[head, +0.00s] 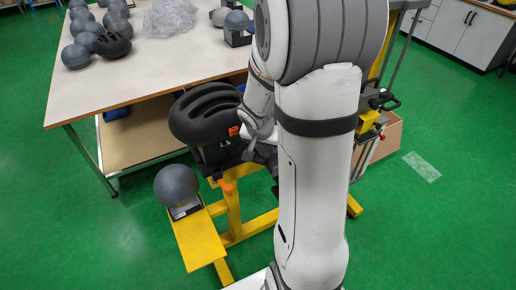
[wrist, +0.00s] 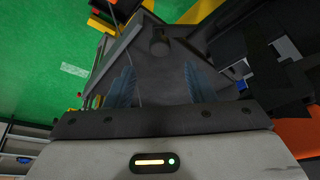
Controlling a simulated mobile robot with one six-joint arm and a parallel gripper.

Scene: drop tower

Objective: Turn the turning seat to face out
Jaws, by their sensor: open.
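A black helmet (head: 205,112) sits on a dark seat (head: 222,158) on the yellow frame, left of my arm. I take this dark mount to be the turning seat; its facing is hard to tell. My gripper (wrist: 158,88) is open in the wrist view. In the head view my gripper is mostly hidden behind my arm, close to the right side of the seat.
A grey ball headform (head: 176,185) stands on a yellow arm (head: 200,240) at the front. A table (head: 150,75) behind carries several grey headforms, another black helmet (head: 113,45) and clear plastic wrap (head: 170,17). A cardboard box (head: 388,135) stands right of my arm. Green floor is open at left and right.

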